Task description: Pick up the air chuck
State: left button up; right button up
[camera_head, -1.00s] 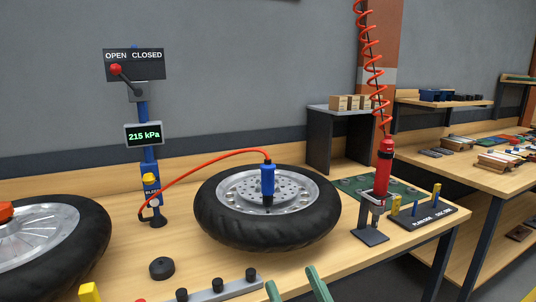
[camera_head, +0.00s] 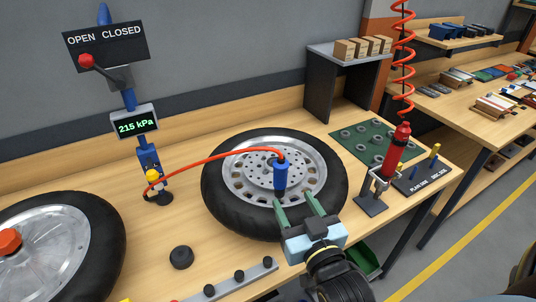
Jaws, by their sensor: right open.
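The air chuck (camera_head: 280,174) is a blue cylinder with a red hose (camera_head: 215,155) leading left from its top. It stands upright on the hub area of the middle wheel (camera_head: 228,212), a black tire with a silver rim. My right gripper (camera_head: 293,196) has pale green fingers and a light blue body. It is open and empty, just in front of the chuck at the near side of the wheel. One fingertip appears close to the chuck's lower end; I cannot tell whether they touch. My left gripper is not in view.
A post at left carries a lever sign (camera_head: 105,45) and a gauge display (camera_head: 134,123) reading 215 kPa. Another wheel (camera_head: 95,225) lies at left. A red tool (camera_head: 396,150) stands in a holder at right. A black puck (camera_head: 181,257) and a grey pegged bar (camera_head: 228,286) lie in front.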

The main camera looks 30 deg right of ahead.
aim_at(282, 177)
jog(key=w, duration=0.2)
jog(key=w+d+p, duration=0.1)
jog(key=w, duration=0.2)
jog(key=shift+w+r, duration=0.15)
jog(key=shift+w, duration=0.1)
jog(key=shift+w+d+r, duration=0.1)
jog(key=shift+w+d, duration=0.05)
jog(key=shift+w, duration=0.3)
jog(key=shift+w+d+r+p, duration=0.1)
jog(key=shift+w+d+p, duration=0.1)
jog(key=shift+w, duration=0.7)
jog(key=shift+w+d+f+p, duration=0.1)
jog(key=shift+w+d+p, duration=0.1)
jog(key=shift+w, duration=0.7)
jog(key=shift+w+d+r+p, duration=0.1)
jog(key=shift+w+d+p, duration=0.1)
jog(key=shift+w, duration=0.7)
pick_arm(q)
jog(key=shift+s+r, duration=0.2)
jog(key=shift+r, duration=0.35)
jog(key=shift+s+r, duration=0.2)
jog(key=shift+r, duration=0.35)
pick_arm(e)
jog(key=c, duration=1.1)
